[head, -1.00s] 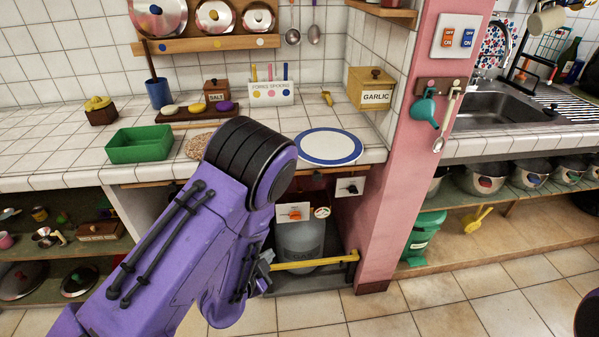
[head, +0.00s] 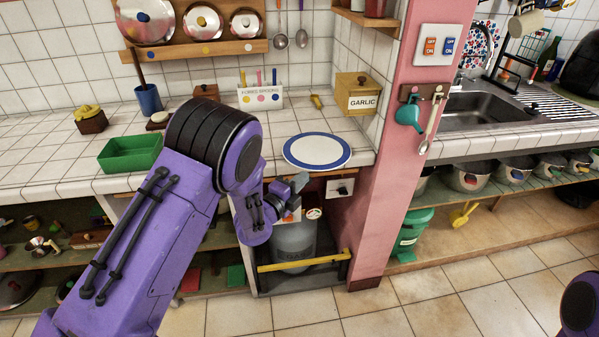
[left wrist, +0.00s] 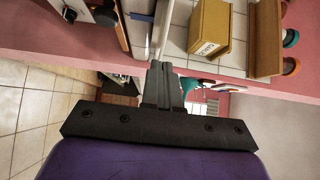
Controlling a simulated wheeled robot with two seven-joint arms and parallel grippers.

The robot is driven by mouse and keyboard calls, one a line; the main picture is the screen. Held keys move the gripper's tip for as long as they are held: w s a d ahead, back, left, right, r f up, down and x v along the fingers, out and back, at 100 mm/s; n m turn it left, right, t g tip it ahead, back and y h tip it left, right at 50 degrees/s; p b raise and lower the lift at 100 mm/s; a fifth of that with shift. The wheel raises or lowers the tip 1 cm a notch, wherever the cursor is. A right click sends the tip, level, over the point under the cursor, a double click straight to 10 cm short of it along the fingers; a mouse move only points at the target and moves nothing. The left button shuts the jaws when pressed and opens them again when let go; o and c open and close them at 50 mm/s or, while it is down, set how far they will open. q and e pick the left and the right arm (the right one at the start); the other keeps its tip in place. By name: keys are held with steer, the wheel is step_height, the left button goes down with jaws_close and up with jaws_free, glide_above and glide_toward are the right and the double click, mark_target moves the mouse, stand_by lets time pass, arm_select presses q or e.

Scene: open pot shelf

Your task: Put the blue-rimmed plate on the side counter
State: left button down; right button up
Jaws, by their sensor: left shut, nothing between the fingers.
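The blue-rimmed plate (head: 317,150) lies flat on the white tiled counter, close to its front edge and left of the pink pillar. My left gripper (head: 299,183) is below and in front of the plate, apart from it, near the counter's front edge. It is shut and empty; its closed fingers (left wrist: 162,85) show in the left wrist view. The plate cannot be made out clearly in the left wrist view. My right gripper is not in view; only a bit of purple arm shows at the lower right.
A gas cylinder (head: 295,245) sits below behind a yellow bar (head: 300,262).

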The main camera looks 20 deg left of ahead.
mark_target(296, 162)
arm_select(q)
steer(key=shift+w+a, duration=0.5)
steer(key=shift+w, duration=0.2)
steer(key=w+a+b, duration=0.2)
steer(key=w, duration=0.1)
steer(key=w+a+b, duration=0.1)
steer(key=w, duration=0.1)
steer(key=shift+a+f+b, duration=0.2)
steer(key=shift+b, duration=0.15)
steer(key=shift+w+r, duration=0.1)
steer(key=shift+w, duration=0.05)
steer(key=shift+r, duration=0.1)
